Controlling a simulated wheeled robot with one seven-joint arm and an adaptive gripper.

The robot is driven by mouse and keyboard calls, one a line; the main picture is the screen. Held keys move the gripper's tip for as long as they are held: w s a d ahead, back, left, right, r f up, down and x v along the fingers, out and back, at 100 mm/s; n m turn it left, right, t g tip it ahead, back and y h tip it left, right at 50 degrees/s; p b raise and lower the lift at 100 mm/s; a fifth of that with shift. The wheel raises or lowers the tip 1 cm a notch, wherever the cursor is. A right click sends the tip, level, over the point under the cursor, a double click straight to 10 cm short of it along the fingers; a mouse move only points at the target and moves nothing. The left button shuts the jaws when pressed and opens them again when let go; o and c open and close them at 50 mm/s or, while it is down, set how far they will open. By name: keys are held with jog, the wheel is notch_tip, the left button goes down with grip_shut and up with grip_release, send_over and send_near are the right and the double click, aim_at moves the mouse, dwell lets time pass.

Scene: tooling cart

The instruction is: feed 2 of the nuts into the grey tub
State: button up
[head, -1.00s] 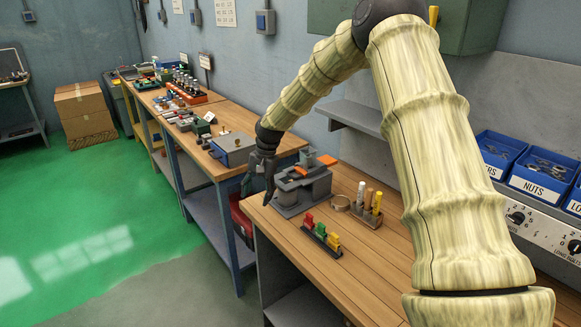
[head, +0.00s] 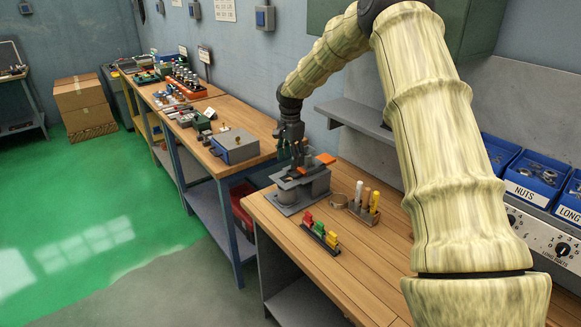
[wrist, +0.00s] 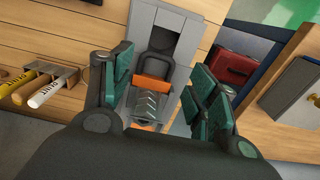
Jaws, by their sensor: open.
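The nuts (head: 546,172) lie in a blue bin (head: 522,193) labelled NUTS at the right of the head view, partly hidden by my arm. My gripper (head: 291,158) is open and empty, far to the left of that bin. It hangs above a grey fixture (head: 287,196) with an orange part on the near bench. In the wrist view my gripper (wrist: 160,85) has its green-padded fingers spread, with the grey fixture (wrist: 182,38) between and beyond them. I cannot pick out a grey tub for certain in either view.
A rack of red, green and yellow pieces (head: 320,238) and a holder with upright handles (head: 366,209) stand on the near bench (head: 345,275). A grey shelf (head: 350,117) juts from the wall behind. Another bench, with a blue-grey box (head: 234,147), stands at left across a gap.

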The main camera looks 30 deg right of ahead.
aim_at(290, 173)
jog(key=shift+f+p, duration=0.7)
jog(key=shift+f, duration=1.9)
